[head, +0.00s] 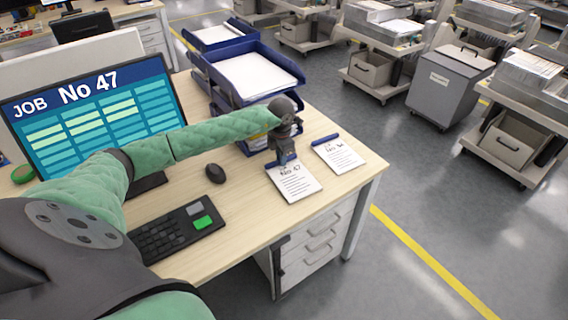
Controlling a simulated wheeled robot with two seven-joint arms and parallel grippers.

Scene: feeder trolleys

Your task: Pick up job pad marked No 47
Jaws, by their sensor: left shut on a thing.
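The job pad marked No 47 (294,184) is a white sheet with printed lines and a blue top edge, at the desk's right part. My left gripper (285,160) is over the pad's top edge and shut on it, hiding part of the blue strip. I cannot tell whether the pad is lifted off the desk. A second, similar pad (339,156) with a blue strip lies just to the right; its number is too small to read surely. The monitor (95,115) reads JOB No 47. My right gripper is not in view.
Blue stacked trays (273,96) with paper stand behind my left gripper. A mouse (215,173) and keyboard (176,232) lie on the desk (245,205) to the left. Beyond the desk are open floor, a yellow line, a grey bin (444,92) and several trolleys.

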